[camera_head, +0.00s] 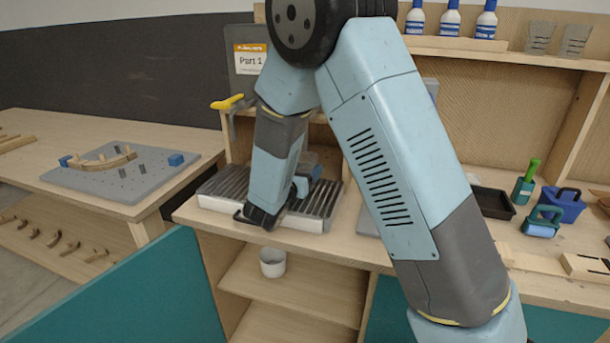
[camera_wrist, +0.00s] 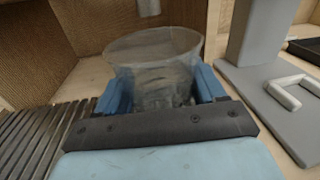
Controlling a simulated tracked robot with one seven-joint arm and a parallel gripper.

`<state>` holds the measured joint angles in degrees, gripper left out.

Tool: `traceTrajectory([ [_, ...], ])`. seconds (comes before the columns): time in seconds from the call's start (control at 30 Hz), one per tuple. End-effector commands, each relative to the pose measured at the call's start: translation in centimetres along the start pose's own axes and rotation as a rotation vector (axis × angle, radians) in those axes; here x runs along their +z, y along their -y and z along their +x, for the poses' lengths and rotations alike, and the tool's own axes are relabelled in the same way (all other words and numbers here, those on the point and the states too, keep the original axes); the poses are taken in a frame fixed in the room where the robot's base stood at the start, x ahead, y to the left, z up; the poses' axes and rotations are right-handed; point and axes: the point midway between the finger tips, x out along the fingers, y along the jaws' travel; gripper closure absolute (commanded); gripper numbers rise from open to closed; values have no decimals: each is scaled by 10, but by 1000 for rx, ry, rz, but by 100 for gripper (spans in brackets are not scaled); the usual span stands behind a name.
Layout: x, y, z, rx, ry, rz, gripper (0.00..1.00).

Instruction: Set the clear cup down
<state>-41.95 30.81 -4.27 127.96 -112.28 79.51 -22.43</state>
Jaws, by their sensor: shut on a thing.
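The clear cup (camera_wrist: 152,62) stands between the two blue fingers of my gripper (camera_wrist: 163,90) in the wrist view. It is see-through, with a wide round rim towards the top of the picture. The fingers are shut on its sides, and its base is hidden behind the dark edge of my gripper. In the head view my gripper (camera_head: 306,178) is over the dark ribbed rack on the bench, partly hidden by my wrist.
The ribbed rack (camera_head: 211,187) lies on the workbench, and its slats (camera_wrist: 35,135) are left of the cup. A grey stand (camera_wrist: 262,75) with a pale handle is to the right. A black tray (camera_head: 492,203) and green-blue tools (camera_head: 541,222) are farther right. A white cup (camera_head: 272,262) is below.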

Motion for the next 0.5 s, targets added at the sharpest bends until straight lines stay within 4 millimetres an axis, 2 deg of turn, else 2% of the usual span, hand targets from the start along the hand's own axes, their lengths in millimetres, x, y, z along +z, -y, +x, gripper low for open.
traceTrajectory([
  [0.03, -2, 1, 8, -2, -1, -1, 48],
  [0.13, -14, -1, 5, 0, -1, -2, 48],
  [0.5, -17, -1, 5, 0, 0, -1, 48],
])
